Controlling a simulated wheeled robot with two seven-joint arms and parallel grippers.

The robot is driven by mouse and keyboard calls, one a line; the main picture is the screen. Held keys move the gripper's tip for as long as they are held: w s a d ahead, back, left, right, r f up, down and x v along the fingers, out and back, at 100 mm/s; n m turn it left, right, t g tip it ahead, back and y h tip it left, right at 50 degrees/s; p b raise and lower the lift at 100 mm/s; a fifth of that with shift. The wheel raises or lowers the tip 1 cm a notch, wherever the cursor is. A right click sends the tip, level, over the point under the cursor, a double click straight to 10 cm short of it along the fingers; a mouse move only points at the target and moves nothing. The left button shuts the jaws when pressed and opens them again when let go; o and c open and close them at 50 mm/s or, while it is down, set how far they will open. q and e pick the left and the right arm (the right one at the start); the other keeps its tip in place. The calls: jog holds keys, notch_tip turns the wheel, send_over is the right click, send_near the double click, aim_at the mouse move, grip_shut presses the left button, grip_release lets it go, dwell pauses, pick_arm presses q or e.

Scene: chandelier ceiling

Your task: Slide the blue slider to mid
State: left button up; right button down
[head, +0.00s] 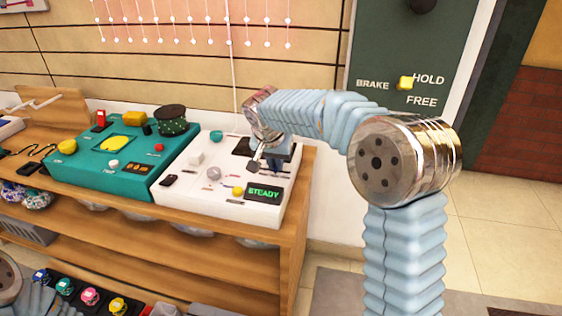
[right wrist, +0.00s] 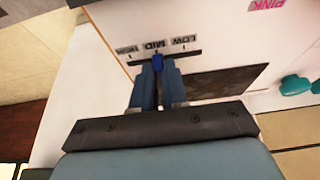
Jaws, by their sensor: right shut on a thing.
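The blue slider (right wrist: 158,62) shows in the right wrist view as a small blue knob in a dark straight slot. The slot lies beside the printed labels LOW, MID and HIGH, which appear upside down. The knob stands level with the MID label (right wrist: 153,46). My right gripper (right wrist: 158,75) is shut on the knob, one finger on each side. In the head view my right gripper (head: 272,158) is over the right part of the white panel (head: 215,205), and its arm and fingers hide the slider. My left gripper is not in view.
A green panel (head: 130,190) stands left of the white one on a wooden shelf unit (head: 270,262). The white panel carries a display reading STEADY (head: 263,191), a yellow button and other knobs. Floor at right is clear.

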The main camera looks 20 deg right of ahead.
jog(key=c, duration=1.2)
grip_release()
jog(key=shift+o, duration=0.2)
jog(key=v, duration=1.3)
jog(key=shift+a+r, duration=0.15)
jog(key=shift+r, duration=0.25)
jog(key=shift+s, duration=0.15)
